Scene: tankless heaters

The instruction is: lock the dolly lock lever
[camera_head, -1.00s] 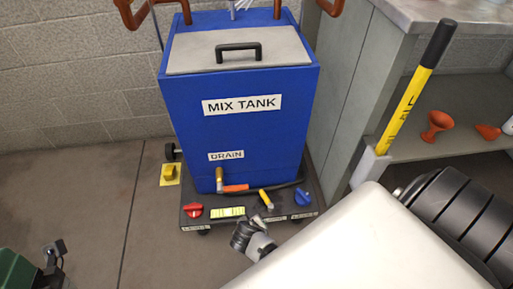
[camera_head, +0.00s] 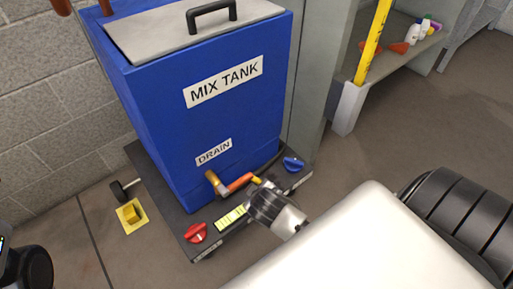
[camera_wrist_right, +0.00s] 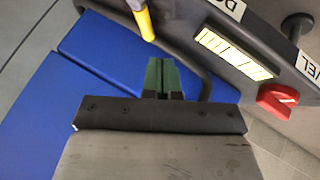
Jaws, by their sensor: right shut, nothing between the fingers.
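The dolly (camera_head: 172,208) is a dark platform under the blue mix tank. The lever with a yellow handle shows on it in the right wrist view (camera_wrist_right: 140,20), above my fingertips and cut off by the top edge. In the head view only a small yellow part (camera_head: 257,181) shows past my right gripper (camera_head: 256,190). In the right wrist view my right gripper (camera_wrist_right: 161,72) has its green fingers shut with nothing between them. The fingertips look close to the lever; I cannot tell whether they touch. My left gripper is not in view.
A red knob (camera_head: 196,232) and a blue knob (camera_head: 293,164) flank a yellow label (camera_head: 230,217) on the dolly front. The brass drain valve (camera_head: 213,182) with an orange handle is just behind. A shelf stands right.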

